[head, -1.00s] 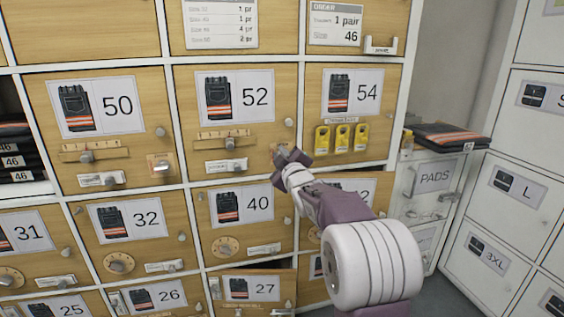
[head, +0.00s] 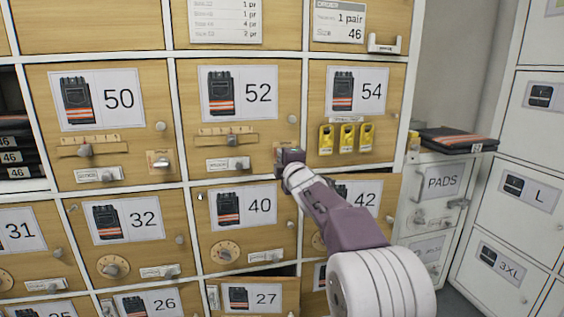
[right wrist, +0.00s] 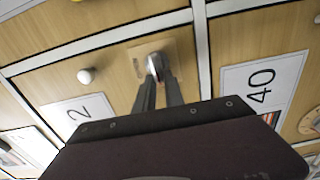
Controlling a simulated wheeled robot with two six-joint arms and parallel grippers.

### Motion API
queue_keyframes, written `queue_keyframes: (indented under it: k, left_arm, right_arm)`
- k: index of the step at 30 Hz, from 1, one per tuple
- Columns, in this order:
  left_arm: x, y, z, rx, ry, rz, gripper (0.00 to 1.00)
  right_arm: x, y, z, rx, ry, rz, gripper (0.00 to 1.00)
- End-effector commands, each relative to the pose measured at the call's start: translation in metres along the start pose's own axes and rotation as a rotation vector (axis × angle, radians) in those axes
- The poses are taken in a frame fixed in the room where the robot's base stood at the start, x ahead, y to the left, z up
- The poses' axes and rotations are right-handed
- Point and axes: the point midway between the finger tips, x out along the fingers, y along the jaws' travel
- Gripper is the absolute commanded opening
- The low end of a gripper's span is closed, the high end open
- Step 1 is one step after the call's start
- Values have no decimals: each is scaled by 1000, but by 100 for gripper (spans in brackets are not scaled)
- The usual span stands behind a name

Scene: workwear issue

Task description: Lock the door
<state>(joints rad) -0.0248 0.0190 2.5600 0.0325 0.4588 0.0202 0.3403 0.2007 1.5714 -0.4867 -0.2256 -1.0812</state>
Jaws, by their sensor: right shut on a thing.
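The door marked 52 (head: 262,140) is a light wood panel that looks flush in its white frame. A lock plate with a round metal turn knob (right wrist: 157,66) sits at its lower right corner. My right gripper (head: 283,158) is at this plate. In the right wrist view, my two fingers (right wrist: 158,85) are shut on the knob, with the plate (right wrist: 140,63) partly visible around them. The gripper hides most of the knob in the head view, so I cannot tell its setting. My left gripper is not in view.
Door 50 (head: 140,140), at left, has a similar lock plate (head: 160,162). Door 54 (head: 385,115) carries yellow tags. Door 27 (head: 275,297) stands ajar, below. A PADS cabinet (head: 430,210) with folded workwear on top (head: 458,140) stands to the right.

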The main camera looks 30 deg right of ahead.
Motion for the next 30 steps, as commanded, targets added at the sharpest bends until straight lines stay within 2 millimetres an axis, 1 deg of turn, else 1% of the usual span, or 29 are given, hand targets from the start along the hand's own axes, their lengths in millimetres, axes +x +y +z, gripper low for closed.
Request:
queue_keyframes:
  k: [1, 17, 18, 20, 30]
  left_arm:
    - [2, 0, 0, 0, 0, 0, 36]
    - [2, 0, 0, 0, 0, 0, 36]
    - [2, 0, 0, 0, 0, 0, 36]
    - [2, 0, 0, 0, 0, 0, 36]
    - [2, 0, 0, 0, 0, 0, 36]
  right_arm:
    - [0, -2, 3, -8, -6, -4, 0]
    - [0, -1, 3, -30, -7, -3, 0]
    - [0, -1, 3, -30, -7, -3, 19]
    - [0, -1, 3, -29, -7, -2, 35]
    - [-2, 0, 1, -29, -2, 1, 35]
